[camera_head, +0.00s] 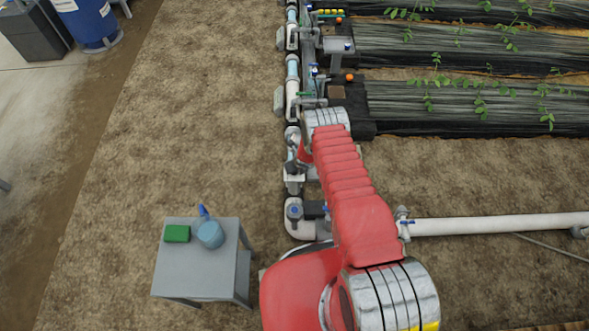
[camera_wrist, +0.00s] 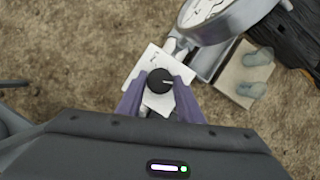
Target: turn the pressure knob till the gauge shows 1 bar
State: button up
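In the wrist view the black round pressure knob (camera_wrist: 159,81) sits on a white plate (camera_wrist: 150,66), with a light pointer line toward the right. My gripper (camera_wrist: 160,88) has its two purple fingers on either side of the knob. I cannot tell whether they touch it. The gauge (camera_wrist: 205,10), a silver-rimmed round dial, is at the top, seen at a slant and cut off by the frame edge; its reading is not legible. In the head view my red arm hides the gripper, knob and gauge.
White pipework (camera_head: 292,90) with valves runs up the head view; another white pipe (camera_head: 500,224) runs right. A grey table (camera_head: 200,275) at lower left bears a green block (camera_head: 177,233) and a blue vessel (camera_head: 210,235). Dark planted beds (camera_head: 470,105) lie upper right.

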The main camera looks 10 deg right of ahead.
jog(key=o, duration=0.5)
jog(key=shift+c, duration=0.2)
jog(key=shift+r, duration=0.1)
jog(key=v, duration=1.3)
jog(key=shift+s+r, duration=0.15)
jog(key=shift+d, duration=0.1)
